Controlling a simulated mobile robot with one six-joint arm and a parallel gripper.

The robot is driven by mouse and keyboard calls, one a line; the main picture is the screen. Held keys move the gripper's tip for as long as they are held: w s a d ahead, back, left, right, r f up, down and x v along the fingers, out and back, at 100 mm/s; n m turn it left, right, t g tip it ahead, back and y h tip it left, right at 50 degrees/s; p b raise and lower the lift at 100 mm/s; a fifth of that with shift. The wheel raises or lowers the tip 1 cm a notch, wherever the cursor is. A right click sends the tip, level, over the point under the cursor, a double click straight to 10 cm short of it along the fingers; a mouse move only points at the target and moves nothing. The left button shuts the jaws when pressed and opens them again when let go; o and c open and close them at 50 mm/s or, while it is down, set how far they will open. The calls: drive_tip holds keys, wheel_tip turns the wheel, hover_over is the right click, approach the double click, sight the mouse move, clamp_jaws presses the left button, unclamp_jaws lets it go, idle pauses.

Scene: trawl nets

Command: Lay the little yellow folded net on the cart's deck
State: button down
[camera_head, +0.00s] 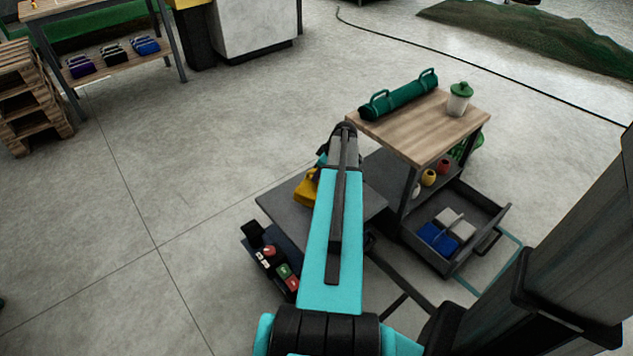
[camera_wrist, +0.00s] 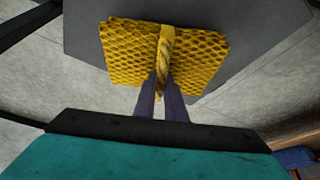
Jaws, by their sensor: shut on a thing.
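The little yellow folded net (camera_wrist: 125,45) has a twisted rope band around its middle. My gripper (camera_wrist: 163,85) is shut on this band at the net's near side. In the head view, part of the net (camera_head: 304,190) shows left of my arm, which hides the rest and my fingertips. The cart's flat grey deck (camera_head: 277,204) lies below the net; it is also behind the net in the wrist view (camera_wrist: 225,25). The net's near edge lies close to the deck's edge there. I cannot tell whether the net touches the deck.
A wood-topped trolley (camera_head: 390,128) with a green roll (camera_head: 398,96), a lidded jar (camera_head: 459,98) and an open drawer (camera_head: 478,214) stands right of the deck.

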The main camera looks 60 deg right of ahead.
drive_tip(key=shift+w, duration=0.4)
drive_tip(key=shift+f+b, duration=0.3)
drive_tip(key=shift+f, duration=1.45)
drive_tip(key=shift+f, duration=0.15)
drive_tip(key=c, duration=1.8)
unclamp_jaws()
drive_tip(key=shift+a, duration=0.1)
drive_tip(key=p+v, duration=0.1)
drive_tip(key=v, duration=1.1)
drive_tip(key=shift+p, duration=0.35)
